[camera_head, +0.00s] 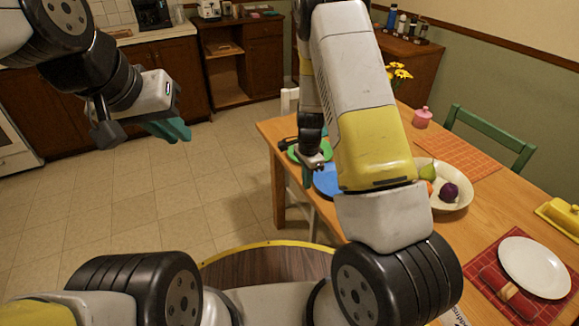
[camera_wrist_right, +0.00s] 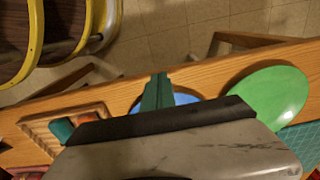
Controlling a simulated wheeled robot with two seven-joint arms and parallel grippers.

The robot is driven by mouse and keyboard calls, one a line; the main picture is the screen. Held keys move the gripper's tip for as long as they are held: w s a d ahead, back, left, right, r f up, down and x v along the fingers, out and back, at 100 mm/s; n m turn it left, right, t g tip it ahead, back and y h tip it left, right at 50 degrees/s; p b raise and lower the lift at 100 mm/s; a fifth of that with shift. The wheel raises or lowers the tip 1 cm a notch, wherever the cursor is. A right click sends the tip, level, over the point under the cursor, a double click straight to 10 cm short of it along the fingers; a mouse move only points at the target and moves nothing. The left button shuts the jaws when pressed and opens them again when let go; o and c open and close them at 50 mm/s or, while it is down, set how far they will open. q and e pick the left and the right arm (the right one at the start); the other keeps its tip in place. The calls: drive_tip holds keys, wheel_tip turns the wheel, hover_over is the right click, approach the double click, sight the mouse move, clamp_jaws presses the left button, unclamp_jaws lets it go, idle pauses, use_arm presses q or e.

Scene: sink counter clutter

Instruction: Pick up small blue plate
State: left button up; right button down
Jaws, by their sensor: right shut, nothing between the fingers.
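The small blue plate (camera_head: 326,180) lies near the left edge of the wooden table in the head view, partly hidden by my right arm. In the right wrist view the blue plate (camera_wrist_right: 184,98) shows beside and behind the fingers, mostly covered by the gripper body. My right gripper (camera_head: 307,176) is at the table edge, just left of the plate. Its teal fingers (camera_wrist_right: 156,90) are together and empty; I cannot tell whether they touch the plate. My left gripper (camera_head: 170,129) hangs over the floor, away from the table, and its finger gap is not clear.
A green plate (camera_wrist_right: 268,100) lies close to the blue one. A wooden tray (camera_wrist_right: 35,125) with small items is on the other side. A fruit bowl (camera_head: 458,200), a white plate (camera_head: 535,267) and a pink jar (camera_head: 422,118) stand further right.

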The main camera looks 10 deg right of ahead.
sight(317, 186)
drive_tip(key=d, duration=0.2)
drive_tip(key=w+d+f, duration=0.1)
drive_tip(key=shift+w+d, duration=0.1)
drive_tip(key=shift+d, duration=0.3)
drive_tip(key=shift+f, duration=0.3)
drive_tip(key=s+a, duration=0.3)
drive_tip(key=a, duration=0.5)
drive_tip(key=shift+a, duration=0.2)
